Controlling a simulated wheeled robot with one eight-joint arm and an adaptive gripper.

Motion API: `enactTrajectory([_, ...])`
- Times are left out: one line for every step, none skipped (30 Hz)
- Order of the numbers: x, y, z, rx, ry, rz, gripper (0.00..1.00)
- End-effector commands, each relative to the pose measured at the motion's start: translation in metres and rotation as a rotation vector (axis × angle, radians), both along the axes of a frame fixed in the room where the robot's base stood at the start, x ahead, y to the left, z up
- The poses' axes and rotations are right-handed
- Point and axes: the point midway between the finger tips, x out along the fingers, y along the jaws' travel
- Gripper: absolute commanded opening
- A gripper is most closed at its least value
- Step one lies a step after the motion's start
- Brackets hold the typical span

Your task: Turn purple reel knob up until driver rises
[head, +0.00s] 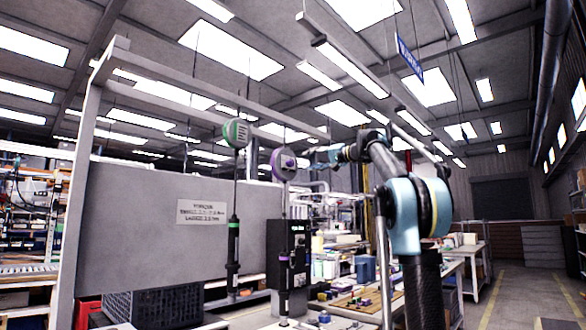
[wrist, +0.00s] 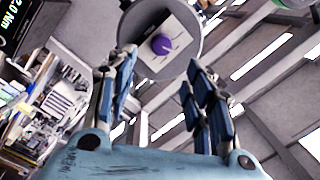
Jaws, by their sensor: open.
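The purple reel (head: 279,167) hangs from the overhead rail, its knob (head: 290,163) on the side facing my arm. In the wrist view the reel is a grey round housing (wrist: 192,14) with a light square plate and the round purple knob (wrist: 165,44). My gripper (wrist: 161,62) is open, its fingers spread to either side below the knob in the picture; contact does not show. In the head view my gripper (head: 315,160) is just right of the reel. The purple-banded driver (head: 284,268) hangs upright below on its cable, beside a dark control box.
A green reel (head: 236,133) hangs to the left, with a green-banded driver (head: 233,242) below it. The dark control box (head: 300,240) stands behind the purple driver. A grey panel with a torque sign (head: 202,213) is at left. The aisle at right is clear.

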Motion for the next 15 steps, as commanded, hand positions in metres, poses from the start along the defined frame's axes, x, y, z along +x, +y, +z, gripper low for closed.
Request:
enactTrajectory([0.005, 0.009, 0.000, 0.000, 0.000, 0.002, 0.47])
enactTrajectory([0.007, 0.014, 0.000, 0.000, 0.000, 0.004, 0.47])
enactTrajectory([0.011, 0.019, 0.000, 0.000, 0.000, 0.002, 0.47])
enactTrajectory([0.015, 0.023, 0.000, 0.000, 0.000, 0.002, 0.47])
enactTrajectory([0.017, 0.028, 0.000, 0.000, 0.000, 0.002, 0.47])
enactTrajectory([0.021, 0.034, 0.000, 0.000, 0.000, 0.004, 0.47])
enactTrajectory([0.024, 0.038, 0.000, 0.000, 0.000, 0.002, 0.47])
enactTrajectory([0.027, 0.043, 0.000, 0.000, 0.000, 0.002, 0.47])
enactTrajectory([0.030, 0.049, 0.000, 0.000, 0.000, 0.004, 0.47])
enactTrajectory([0.033, 0.052, 0.000, 0.000, 0.000, 0.002, 0.47])
enactTrajectory([0.035, 0.056, 0.000, 0.000, 0.000, 0.001, 0.47])
enactTrajectory([0.038, 0.061, 0.000, 0.000, 0.000, 0.002, 0.47])
enactTrajectory([0.040, 0.064, 0.000, 0.000, 0.000, 0.002, 0.47])
enactTrajectory([0.043, 0.067, 0.000, 0.000, 0.000, 0.002, 0.47])
enactTrajectory([0.045, 0.070, 0.000, 0.000, 0.000, 0.001, 0.47])
